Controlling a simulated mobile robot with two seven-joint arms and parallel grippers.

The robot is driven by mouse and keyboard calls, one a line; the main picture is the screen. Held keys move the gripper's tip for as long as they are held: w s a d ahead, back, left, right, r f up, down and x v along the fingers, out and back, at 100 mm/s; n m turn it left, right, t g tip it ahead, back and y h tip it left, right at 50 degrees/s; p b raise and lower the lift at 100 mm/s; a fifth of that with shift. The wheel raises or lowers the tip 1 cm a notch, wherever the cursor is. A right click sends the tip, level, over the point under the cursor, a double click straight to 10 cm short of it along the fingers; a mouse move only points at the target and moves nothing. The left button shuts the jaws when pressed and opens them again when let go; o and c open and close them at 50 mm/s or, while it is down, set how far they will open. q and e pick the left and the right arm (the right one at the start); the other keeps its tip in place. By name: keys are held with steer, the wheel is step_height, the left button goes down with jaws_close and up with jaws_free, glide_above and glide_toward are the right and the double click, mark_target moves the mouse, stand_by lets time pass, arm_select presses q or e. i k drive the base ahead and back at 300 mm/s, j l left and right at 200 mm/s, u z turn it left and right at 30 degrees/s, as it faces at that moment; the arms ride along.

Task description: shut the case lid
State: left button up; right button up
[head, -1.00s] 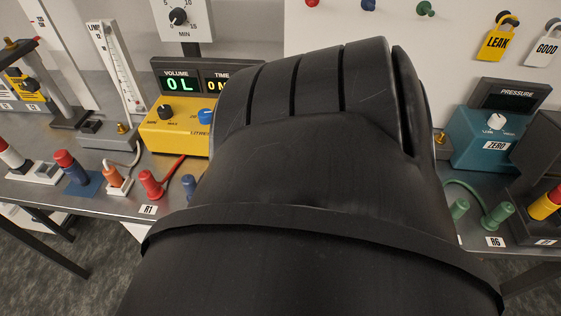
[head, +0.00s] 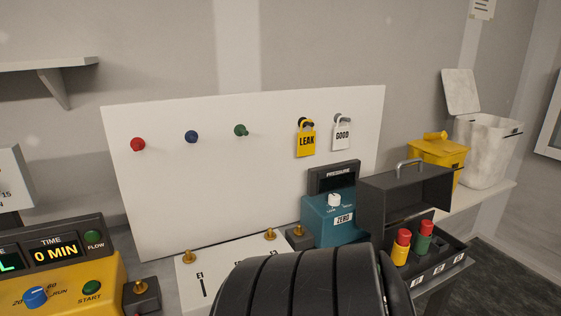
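The case (head: 456,252) is dark grey and stands at the right end of the bench in the head view. Its lid (head: 425,197) is open and stands up at the back, with a metal handle (head: 408,165) on its top edge. A yellow cylinder with a red cap (head: 401,248) and a green one with a red cap (head: 424,238) stand upright in the case. White labels run along its front. The lower left of the case is partly hidden behind a black part of my own arm. Neither gripper shows.
A teal pressure box (head: 335,222) stands left of the case. A yellow bin (head: 440,152) and a white bin (head: 485,150) stand behind it to the right. A white board (head: 250,170) carries pegs and tags. A yellow timer unit (head: 62,285) is at lower left.

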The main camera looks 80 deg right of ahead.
mark_target(383, 199)
steer(key=k+z, duration=0.1)
steer(key=z, duration=1.6)
